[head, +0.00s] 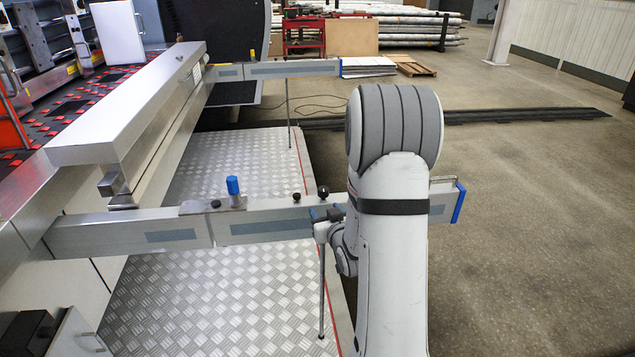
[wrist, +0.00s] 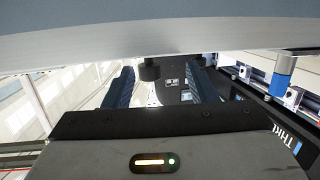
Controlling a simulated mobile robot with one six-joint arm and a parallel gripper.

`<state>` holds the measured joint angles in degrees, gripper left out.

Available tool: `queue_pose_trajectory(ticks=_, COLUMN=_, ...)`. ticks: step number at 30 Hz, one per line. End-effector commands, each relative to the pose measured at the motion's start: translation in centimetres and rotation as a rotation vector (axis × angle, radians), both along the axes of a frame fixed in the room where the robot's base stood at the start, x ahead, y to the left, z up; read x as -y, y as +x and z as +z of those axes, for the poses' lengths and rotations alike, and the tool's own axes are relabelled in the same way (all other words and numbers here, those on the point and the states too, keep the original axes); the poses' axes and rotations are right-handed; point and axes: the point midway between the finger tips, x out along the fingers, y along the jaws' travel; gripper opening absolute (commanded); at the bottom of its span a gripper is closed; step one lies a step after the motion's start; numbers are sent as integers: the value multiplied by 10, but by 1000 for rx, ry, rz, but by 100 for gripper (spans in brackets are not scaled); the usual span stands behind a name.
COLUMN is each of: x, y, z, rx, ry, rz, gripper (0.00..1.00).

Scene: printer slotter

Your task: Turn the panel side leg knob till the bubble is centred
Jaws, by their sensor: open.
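A long grey beam (head: 270,218) runs out to the right over the tread-plate floor, with a thin leg (head: 321,300) below it. A black ball knob (head: 323,191) and a smaller dark knob (head: 296,197) stand on its top. My gripper (head: 326,213) is at the beam by the leg, partly hidden by my arm. In the wrist view my gripper (wrist: 161,85) is open, its two dark blue fingers apart. A dark round knob (wrist: 150,71) shows between them under the beam's edge (wrist: 130,50); I cannot tell whether they touch it. No level bubble can be made out.
A blue knob (head: 233,186) stands upright on the beam to the left. A second beam (head: 290,69) with a thin leg runs parallel farther back. The machine body (head: 130,100) fills the left. The concrete floor (head: 520,200) at right is mostly clear.

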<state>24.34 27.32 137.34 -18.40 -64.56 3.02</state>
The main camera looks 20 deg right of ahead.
Motion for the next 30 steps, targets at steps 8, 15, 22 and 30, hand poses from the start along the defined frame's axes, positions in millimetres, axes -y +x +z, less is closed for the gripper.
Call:
queue_pose_trajectory(ticks=8, x=17, y=-2, z=13, rx=180, ry=7, rz=1, gripper=52)
queue_pose_trajectory(ticks=15, x=20, y=25, z=14, rx=194, ry=7, rz=5, gripper=52)
queue_pose_trajectory(ticks=22, x=25, y=60, z=14, rx=192, ry=7, rz=5, gripper=52)
queue_pose_trajectory(ticks=30, x=27, y=74, z=14, rx=192, ry=8, rz=2, gripper=52)
